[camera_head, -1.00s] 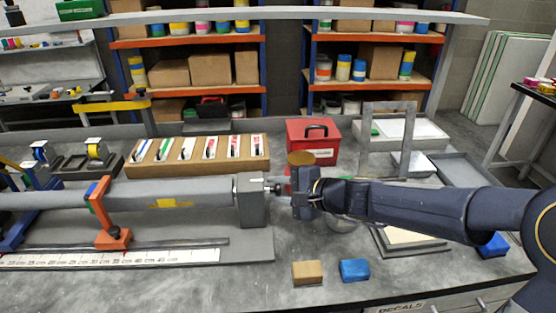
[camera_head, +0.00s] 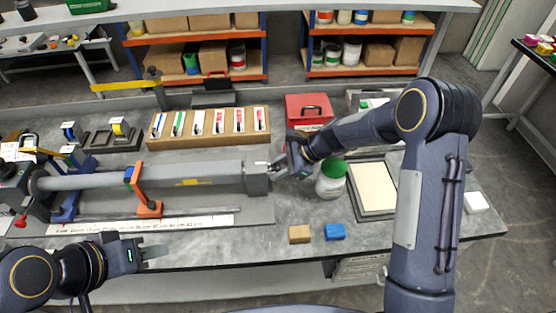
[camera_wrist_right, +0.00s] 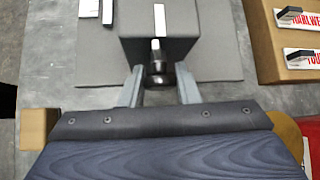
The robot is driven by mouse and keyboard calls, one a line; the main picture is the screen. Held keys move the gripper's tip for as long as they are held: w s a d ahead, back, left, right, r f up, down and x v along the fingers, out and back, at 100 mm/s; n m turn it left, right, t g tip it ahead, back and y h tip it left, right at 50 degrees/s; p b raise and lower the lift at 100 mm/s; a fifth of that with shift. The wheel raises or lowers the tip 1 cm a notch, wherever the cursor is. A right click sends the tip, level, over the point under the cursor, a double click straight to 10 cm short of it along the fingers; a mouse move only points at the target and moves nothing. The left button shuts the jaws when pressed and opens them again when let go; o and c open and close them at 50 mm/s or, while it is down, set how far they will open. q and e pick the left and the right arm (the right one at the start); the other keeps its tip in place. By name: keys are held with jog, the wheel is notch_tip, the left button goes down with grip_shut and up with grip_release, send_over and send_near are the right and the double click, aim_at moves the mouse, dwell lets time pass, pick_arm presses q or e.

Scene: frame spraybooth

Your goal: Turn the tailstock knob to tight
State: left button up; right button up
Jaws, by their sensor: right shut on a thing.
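The grey tailstock block (camera_head: 258,181) stands at the right end of the long grey tube (camera_head: 205,173) on the bench. It also shows in the right wrist view (camera_wrist_right: 180,22), with a white mark on top. The small metallic tailstock knob (camera_wrist_right: 157,80) sticks out of its near face between my right fingers. My right gripper (camera_head: 279,168) reaches it from the right and is shut on the knob; in the wrist view a finger (camera_wrist_right: 160,84) shows on each side. The knob's turn setting cannot be read. My left gripper (camera_head: 155,257) is open and empty at the bench's front edge.
An orange clamp (camera_head: 149,208) stands by the tube. A white jar with a green lid (camera_head: 331,181) is close to my right gripper. Tan (camera_head: 299,234) and blue (camera_head: 335,231) blocks lie in front. A red box (camera_head: 308,108) and a wooden marker rack (camera_head: 200,139) stand behind.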

jog(key=shift+m+g, duration=0.4)
jog(key=shift+g, duration=0.3)
jog(key=shift+f, duration=0.1)
jog(key=o, duration=0.9)
jog(key=b+v, duration=0.1)
jog(key=v, duration=0.7)
jog(key=shift+b, duration=0.3)
